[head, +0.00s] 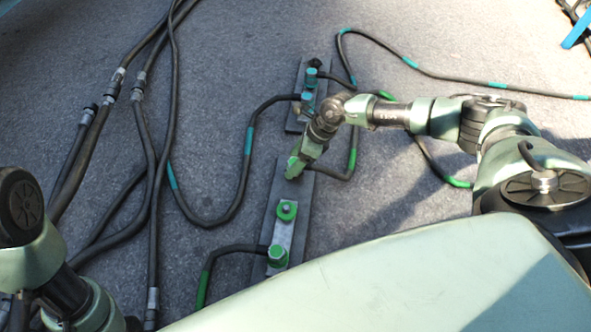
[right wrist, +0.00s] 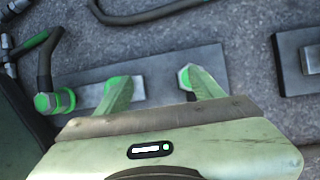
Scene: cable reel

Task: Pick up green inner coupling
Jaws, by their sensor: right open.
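A dark plate (head: 259,230) with green fittings lies on the grey floor at centre in the head view. Its near end has a green coupling (head: 278,256) with a black cable. A green ring-like fitting (head: 287,210) sits farther up the plate. My right gripper (head: 294,168) is open above the plate's far end. In the right wrist view, my right gripper's fingers (right wrist: 160,85) are apart, with bare plate between them. My left gripper is not in view.
A second plate (head: 293,118) with teal couplings (head: 311,76) lies beyond; its edge shows in the right wrist view (right wrist: 283,65). Black cables with teal bands (head: 248,142) loop around the plates. Several thick hoses (head: 140,95) run along the left. The floor at upper left-centre is clear.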

